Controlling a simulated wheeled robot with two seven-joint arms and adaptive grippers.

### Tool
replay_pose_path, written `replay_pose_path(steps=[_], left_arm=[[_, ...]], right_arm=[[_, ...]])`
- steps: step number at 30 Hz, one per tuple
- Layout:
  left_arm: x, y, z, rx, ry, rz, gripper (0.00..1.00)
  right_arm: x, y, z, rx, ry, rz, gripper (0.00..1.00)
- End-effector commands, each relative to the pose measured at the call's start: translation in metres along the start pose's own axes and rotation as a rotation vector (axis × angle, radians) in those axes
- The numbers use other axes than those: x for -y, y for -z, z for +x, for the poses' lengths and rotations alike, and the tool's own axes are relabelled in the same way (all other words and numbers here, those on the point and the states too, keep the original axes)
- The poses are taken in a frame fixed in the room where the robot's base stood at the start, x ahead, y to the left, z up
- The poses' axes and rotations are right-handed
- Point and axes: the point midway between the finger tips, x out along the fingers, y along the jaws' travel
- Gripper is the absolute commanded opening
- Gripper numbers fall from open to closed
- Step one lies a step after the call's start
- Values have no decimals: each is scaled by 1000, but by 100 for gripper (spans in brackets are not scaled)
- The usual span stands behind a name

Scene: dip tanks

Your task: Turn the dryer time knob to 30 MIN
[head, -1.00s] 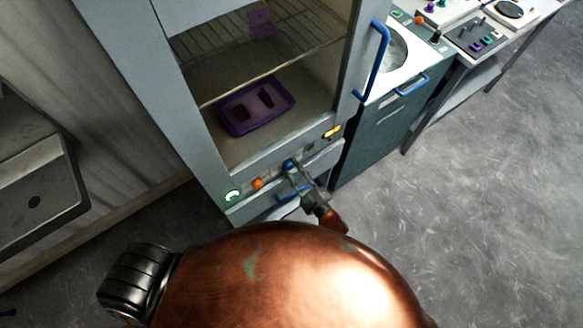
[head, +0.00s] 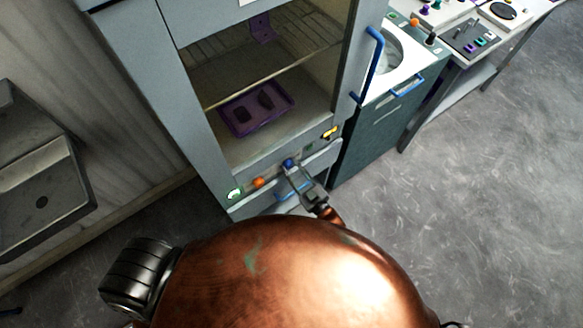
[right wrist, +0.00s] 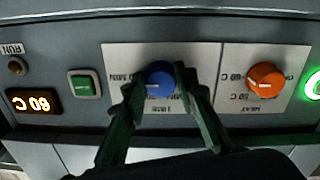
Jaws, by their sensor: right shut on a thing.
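The dryer's blue time knob (right wrist: 160,78) sits on a white label plate in the right wrist view, which shows the panel upside down. The label reads TIME, with MIN marks partly covered by the fingers. A pale pointer line on the knob points toward the left of that view. My right gripper (right wrist: 158,88) is shut on the knob, one finger on each side. In the head view the blue knob (head: 288,163) is on the dryer's lower front panel, with my right gripper (head: 294,172) at it. My left gripper is out of view.
An orange HEAT knob (right wrist: 266,80), a green button (right wrist: 84,86) and a lit display (right wrist: 33,101) are on the same panel. A blue handle (head: 290,190) is below. A purple tray (head: 258,108) lies inside the dryer. Clear floor (head: 480,200) is at the right.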

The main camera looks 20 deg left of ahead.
Motion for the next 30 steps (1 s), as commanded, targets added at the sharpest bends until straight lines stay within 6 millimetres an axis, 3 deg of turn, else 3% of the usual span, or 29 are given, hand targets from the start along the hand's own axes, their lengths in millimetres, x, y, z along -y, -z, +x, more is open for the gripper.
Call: replay_pose_path(steps=[9,10,17,26,30], left_arm=[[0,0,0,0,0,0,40],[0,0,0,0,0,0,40],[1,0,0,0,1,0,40],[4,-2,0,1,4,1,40],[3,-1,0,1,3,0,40]], right_arm=[[-2,-2,-1,3,-4,3,2],[-2,-2,-1,3,-4,3,28],[-1,-1,0,2,-1,2,44],[0,-1,-2,1,0,1,44],[0,-2,-15,2,-1,1,44]])
